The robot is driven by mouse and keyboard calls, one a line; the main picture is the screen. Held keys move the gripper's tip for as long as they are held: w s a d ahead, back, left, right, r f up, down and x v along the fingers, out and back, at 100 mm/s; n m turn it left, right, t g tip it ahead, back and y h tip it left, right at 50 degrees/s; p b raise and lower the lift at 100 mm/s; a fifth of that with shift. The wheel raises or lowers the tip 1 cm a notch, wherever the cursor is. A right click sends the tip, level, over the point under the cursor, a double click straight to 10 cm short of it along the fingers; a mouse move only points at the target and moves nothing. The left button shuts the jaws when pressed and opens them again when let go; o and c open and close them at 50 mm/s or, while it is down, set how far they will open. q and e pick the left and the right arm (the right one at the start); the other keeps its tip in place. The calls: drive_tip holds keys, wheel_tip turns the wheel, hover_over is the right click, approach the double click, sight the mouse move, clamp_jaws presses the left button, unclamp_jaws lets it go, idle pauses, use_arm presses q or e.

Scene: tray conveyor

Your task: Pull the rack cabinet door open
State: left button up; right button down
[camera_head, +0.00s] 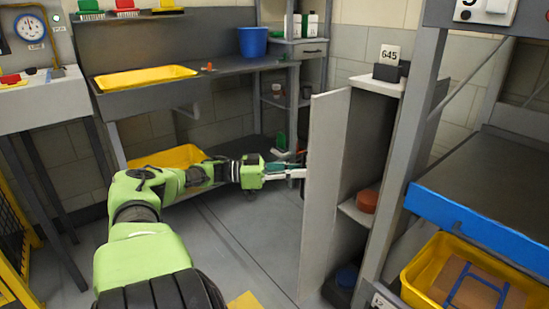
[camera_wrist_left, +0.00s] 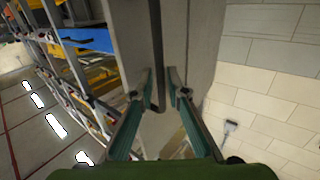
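The grey rack cabinet (camera_head: 377,86) stands right of centre with its door (camera_head: 324,190) swung part way open, so the inside shows. My left gripper (camera_head: 301,173) reaches in from the left to the door's outer side, at about mid-height. In the left wrist view, the two fingertips (camera_wrist_left: 159,84) are close together, one on each side of a narrow upright handle bar (camera_wrist_left: 158,50). They appear shut on this bar; the exact contact is small and hard to see. My right gripper is not in view.
A reddish-brown item (camera_head: 367,201) sits on the cabinet's inner shelf and a blue item (camera_head: 347,276) lies low inside. A blue-edged conveyor (camera_head: 480,225) and yellow tray (camera_head: 420,283) stand at right. A workbench (camera_head: 225,72) is behind. Floor left of the door is clear.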

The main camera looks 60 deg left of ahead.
use_arm(q)
drive_tip(key=v, duration=1)
drive_tip(key=shift+s+a, duration=0.2)
drive_tip(key=shift+s, duration=0.05)
drive_tip(key=shift+f, duration=0.1)
